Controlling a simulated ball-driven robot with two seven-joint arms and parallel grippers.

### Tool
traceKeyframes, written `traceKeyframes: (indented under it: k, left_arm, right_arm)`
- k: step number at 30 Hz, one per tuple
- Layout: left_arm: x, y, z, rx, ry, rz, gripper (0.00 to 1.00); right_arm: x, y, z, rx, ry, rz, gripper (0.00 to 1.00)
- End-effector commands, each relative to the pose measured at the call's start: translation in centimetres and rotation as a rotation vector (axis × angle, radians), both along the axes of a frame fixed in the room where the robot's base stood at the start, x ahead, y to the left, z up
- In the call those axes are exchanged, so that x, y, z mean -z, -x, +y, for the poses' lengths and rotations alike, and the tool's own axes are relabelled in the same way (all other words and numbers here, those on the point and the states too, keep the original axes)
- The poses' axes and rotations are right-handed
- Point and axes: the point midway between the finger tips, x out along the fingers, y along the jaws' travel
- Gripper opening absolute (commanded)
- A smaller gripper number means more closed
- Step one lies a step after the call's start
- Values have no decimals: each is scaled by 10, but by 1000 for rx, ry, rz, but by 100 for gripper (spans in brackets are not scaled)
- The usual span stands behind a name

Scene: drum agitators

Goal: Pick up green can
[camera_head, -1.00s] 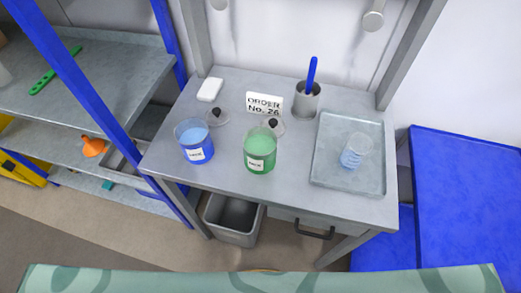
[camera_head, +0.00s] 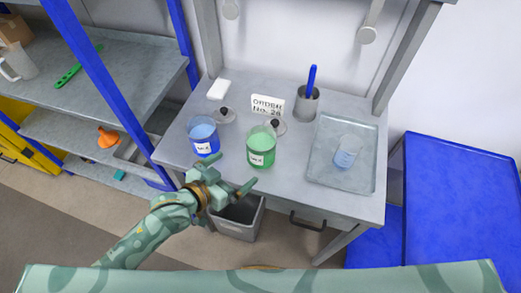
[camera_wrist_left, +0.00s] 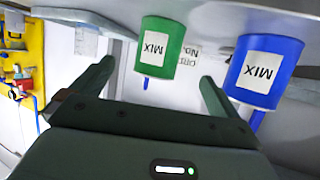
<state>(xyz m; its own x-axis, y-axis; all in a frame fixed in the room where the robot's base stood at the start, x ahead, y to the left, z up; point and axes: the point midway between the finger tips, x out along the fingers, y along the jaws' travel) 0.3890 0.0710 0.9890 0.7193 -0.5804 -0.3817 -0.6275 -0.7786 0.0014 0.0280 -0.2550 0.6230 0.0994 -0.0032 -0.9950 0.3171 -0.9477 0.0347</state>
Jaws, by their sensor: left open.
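The green can (camera_head: 261,147), with a white MIX label, stands upright near the front middle of the grey table. It also shows upside down in the left wrist view (camera_wrist_left: 160,48), beyond my fingers and apart from them. My left gripper (camera_head: 236,178) is open and empty in front of the table's front edge, just to the left of and nearer than the green can. In the left wrist view its two fingers (camera_wrist_left: 158,84) stand wide apart. My right gripper is not in view.
A blue can (camera_head: 204,138) stands left of the green can. Two black-knobbed lids lie behind the cans. An order sign (camera_head: 267,105), a cup with a blue-handled tool (camera_head: 306,103) and a tray (camera_head: 320,170) holding a beaker (camera_head: 347,152) are also on the table. A bin (camera_head: 240,220) stands below.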

Motion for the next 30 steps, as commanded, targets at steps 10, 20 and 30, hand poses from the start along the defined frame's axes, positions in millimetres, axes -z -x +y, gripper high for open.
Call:
traceKeyframes:
  k: [10, 20, 30]
  left_arm:
    - [25, -46, -37, -1, 0, 0, 100]
    - [45, -77, -62, -1, 0, 0, 100]
    - [47, -84, -67, -1, -3, -1, 100]
  right_arm:
    - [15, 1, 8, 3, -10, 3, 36]
    - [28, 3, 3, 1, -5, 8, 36]
    - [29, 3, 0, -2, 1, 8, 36]
